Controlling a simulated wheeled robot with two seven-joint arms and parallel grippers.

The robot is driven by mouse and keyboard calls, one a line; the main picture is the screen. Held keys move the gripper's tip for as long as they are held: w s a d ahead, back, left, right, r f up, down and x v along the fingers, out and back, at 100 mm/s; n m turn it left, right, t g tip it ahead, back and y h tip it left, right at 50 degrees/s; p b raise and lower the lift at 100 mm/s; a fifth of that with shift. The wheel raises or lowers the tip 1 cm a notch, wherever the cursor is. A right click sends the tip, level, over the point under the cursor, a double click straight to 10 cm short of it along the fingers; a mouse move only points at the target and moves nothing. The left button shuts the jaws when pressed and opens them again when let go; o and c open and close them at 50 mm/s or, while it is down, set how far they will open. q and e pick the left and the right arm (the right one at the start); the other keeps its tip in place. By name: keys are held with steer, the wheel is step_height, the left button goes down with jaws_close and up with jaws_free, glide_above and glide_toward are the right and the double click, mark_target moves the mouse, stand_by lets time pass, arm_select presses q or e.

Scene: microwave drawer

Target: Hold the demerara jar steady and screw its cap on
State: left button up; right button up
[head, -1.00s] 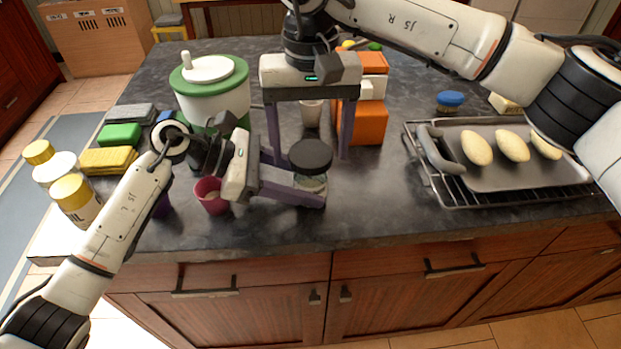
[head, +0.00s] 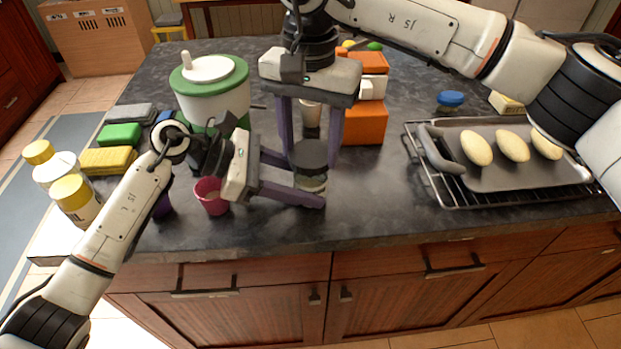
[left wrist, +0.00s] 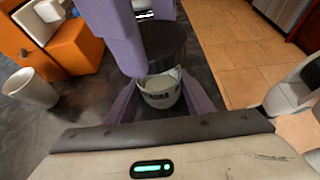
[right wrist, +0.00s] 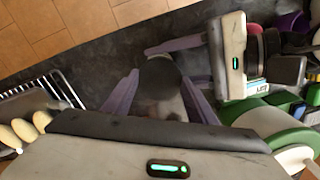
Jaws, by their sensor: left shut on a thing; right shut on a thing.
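The demerara jar (head: 312,184) is a small clear jar with a label, upright near the counter's front edge. It also shows in the left wrist view (left wrist: 160,92). My left gripper (head: 310,190) is shut on the jar from the left, one finger on each side. The dark, round cap (head: 311,154) is at the jar's mouth; it also shows in the left wrist view (left wrist: 162,45) and in the right wrist view (right wrist: 160,77). My right gripper (head: 311,147) points down from above and is shut on the cap. Whether the thread has caught cannot be told.
A magenta cup (head: 210,196) stands just left of the left gripper. A rack (head: 450,203) with a tray of pale loaves is at right. Counter is clear between jar and rack.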

steer(key=m, duration=0.7)
steer(key=shift+d, duration=0.1)
steer(key=m, duration=0.6)
steer(key=o, duration=1.1)
steer(key=n, duration=1.1)
steer(key=shift+n, duration=0.3)
steer(key=n, duration=0.5)
steer(key=shift+n, duration=0.3)
steer(key=n, duration=0.5)
steer(key=shift+n, duration=0.3)
